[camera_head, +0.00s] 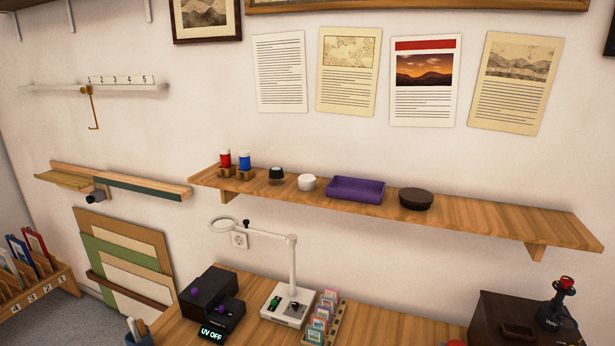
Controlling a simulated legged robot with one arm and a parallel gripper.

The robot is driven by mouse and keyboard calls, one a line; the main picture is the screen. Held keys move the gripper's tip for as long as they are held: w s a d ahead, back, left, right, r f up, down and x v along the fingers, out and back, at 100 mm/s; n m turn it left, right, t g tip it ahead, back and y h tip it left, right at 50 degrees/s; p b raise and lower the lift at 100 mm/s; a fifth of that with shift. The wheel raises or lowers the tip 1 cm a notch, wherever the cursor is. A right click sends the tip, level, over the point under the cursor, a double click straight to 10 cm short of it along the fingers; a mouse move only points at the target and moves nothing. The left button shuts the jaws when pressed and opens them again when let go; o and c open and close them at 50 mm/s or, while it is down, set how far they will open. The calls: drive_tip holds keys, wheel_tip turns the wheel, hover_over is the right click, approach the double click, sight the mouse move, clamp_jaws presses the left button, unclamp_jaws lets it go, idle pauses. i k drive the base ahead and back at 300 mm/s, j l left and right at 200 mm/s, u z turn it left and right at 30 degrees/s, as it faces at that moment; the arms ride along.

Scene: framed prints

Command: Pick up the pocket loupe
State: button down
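A small dark cylinder with a pale top (276,173) stands on the wooden wall shelf (500,222). It looks like the pocket loupe, but it is too small to be sure. It stands between the blue-capped bottle (245,160) on the left and a small white round pot (307,183) on the right, apart from both. My gripper is not in view.
A purple tray (356,189) and a dark round box (416,198) are farther right on the shelf; its right end is bare. Below, a desk (385,324) holds a ring magnifier stand (291,262), a black UV box (211,298) and a card rack (322,318).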

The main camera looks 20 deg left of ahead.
sight(275, 177)
drive_tip(key=j+z, duration=0.3)
drive_tip(key=j, duration=2.05)
drive_tip(key=k, duration=0.05)
